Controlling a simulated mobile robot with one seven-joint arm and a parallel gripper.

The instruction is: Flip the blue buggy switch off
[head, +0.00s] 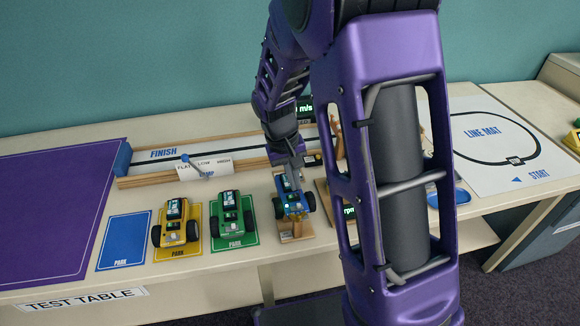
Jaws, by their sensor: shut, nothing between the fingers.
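The blue buggy (294,206) sits on a small wooden stand (297,234) on the test table, right of the green buggy. Small lit spots show on its top. My gripper (290,176) is shut and points down at the top of the blue buggy, at its rear half in the picture. I cannot tell whether the fingertips touch it. The switch is hidden or too small to make out, so its position does not show.
A yellow buggy (177,226) and a green buggy (232,217) stand on their park mats to the left, beside an empty blue park mat (124,241). A wooden track (150,182) runs behind. A line mat (490,145) and a blue dish (462,197) lie to the right.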

